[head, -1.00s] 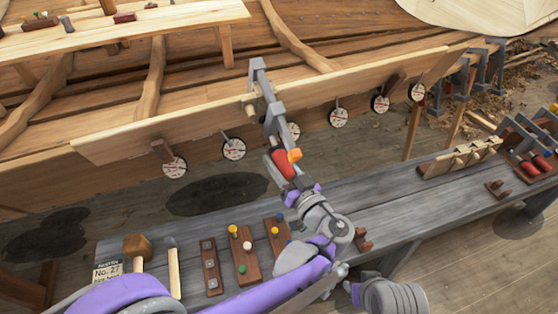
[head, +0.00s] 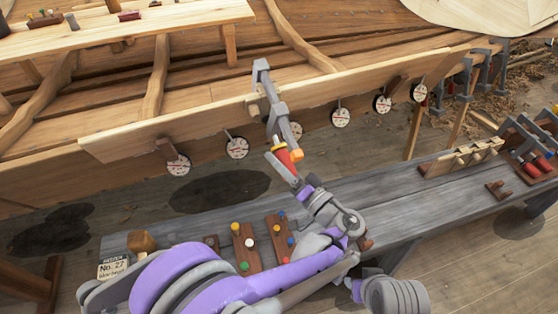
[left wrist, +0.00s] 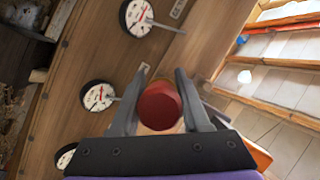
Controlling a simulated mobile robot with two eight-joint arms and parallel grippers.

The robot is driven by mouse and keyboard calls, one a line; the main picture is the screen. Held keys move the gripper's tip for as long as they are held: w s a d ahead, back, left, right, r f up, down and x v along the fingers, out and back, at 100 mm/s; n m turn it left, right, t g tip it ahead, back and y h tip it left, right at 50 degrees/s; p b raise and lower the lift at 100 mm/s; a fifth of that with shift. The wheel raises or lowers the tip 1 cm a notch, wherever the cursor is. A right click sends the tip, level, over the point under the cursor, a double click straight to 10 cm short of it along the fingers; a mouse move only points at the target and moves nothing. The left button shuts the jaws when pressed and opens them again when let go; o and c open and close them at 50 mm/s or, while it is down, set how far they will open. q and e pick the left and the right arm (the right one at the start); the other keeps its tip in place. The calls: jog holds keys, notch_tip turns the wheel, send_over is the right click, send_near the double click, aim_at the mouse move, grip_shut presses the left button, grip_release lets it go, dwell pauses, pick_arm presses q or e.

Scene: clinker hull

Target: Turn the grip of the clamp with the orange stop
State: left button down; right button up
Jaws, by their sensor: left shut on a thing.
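The clamp (head: 262,80) is a grey bar clamp hooked over the upper edge of a hull plank, its lower end tilted toward me. Its red grip (head: 282,150) is partly hidden behind a finger. The orange stop (head: 296,155) sits just right of the grip; an orange piece also shows at the lower right of the left wrist view (left wrist: 258,158). My left gripper (head: 283,164) is shut on the red grip from below. In the left wrist view the round red end (left wrist: 159,105) lies between both fingers. My right gripper is not in view.
Several round white dials (head: 237,147) hang along the plank's lower edge. The grey bench (head: 390,195) below carries peg blocks (head: 246,248), a mallet head (head: 142,241), a No. 27 card (head: 113,268) and a wooden rack (head: 460,157). More red-gripped clamps (head: 530,165) stand at the right.

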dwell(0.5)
pick_arm(q)
jog(key=shift+c, duration=1.9)
grip_release()
